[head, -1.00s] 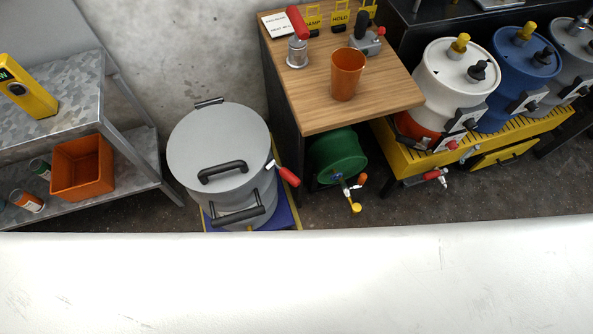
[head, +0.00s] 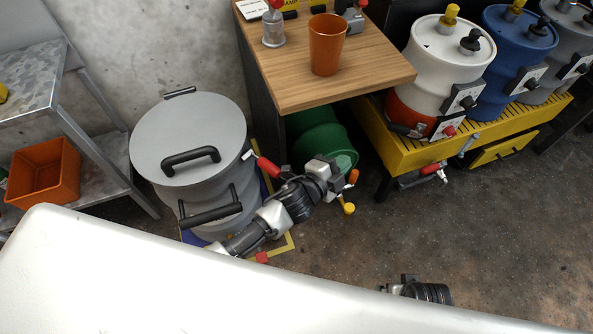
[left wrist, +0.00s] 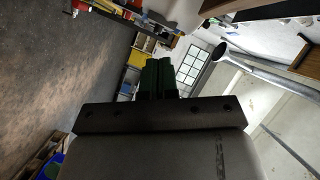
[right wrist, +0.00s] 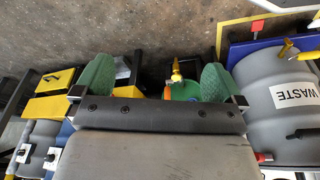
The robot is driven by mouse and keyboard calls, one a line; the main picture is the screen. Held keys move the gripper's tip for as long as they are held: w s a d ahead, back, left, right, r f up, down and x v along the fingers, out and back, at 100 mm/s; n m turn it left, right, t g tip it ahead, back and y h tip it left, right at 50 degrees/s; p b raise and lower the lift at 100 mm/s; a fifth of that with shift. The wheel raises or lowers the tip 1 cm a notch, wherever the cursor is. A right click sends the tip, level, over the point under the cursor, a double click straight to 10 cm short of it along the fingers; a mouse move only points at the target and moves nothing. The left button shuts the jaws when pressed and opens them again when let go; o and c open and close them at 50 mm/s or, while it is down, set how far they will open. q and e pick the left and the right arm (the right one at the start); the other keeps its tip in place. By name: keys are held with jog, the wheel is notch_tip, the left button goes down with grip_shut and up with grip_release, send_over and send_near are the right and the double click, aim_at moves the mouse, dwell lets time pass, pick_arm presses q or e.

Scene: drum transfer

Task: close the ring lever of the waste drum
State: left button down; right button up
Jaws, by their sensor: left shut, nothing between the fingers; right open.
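The grey waste drum (head: 188,140) stands upright at the left of the head view, its lid on. Its ring lever (head: 267,166) has a red handle that sticks out from the drum's right side, away from the wall. My left gripper (head: 333,180) is right of the lever, in front of the green drum, apart from the lever. In the left wrist view its green fingers (left wrist: 158,78) are together and empty. My right gripper (head: 412,285) shows only partly at the bottom. In the right wrist view its fingers (right wrist: 157,75) are wide apart and empty; the labelled waste drum (right wrist: 290,95) is at right.
A green drum (head: 320,135) with a yellow-handled tap lies under the wooden table (head: 370,70). A yellow stand (head: 400,155) holds several drums at right. A metal shelf (head: 90,150) with an orange bin (head: 45,175) is at left. The floor (head: 500,240) at lower right is clear.

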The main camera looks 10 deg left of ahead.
pick_arm(q)
jog(key=d+r+m+g+h, duration=0.1)
jog(key=d+r+m+h, duration=0.4)
jog(key=d+m, duration=0.2)
jog(key=s+d+r+m+g+h+b, duration=0.2)
jog(key=s+d+m+g+h, duration=0.4)
jog(key=m+g, duration=0.6)
jog(key=m+g+y+b, duration=0.4)
jog(key=m+y, duration=1.7)
jog(key=y, duration=0.5)
send_near(265, 164)
jog(key=w+d, duration=0.2)
jog(key=d, duration=0.3)
jog(key=x, duration=0.9)
jog(key=shift+a, duration=0.35)
pick_arm(e)
jog(key=v, duration=0.9)
jog(key=shift+w+d+t, duration=0.2)
jog(key=shift+t, duration=0.2)
pick_arm(q)
jog(key=shift+f, duration=0.1)
pick_arm(e)
jog(key=shift+s+r, duration=0.1)
jog(key=shift+r, duration=0.05)
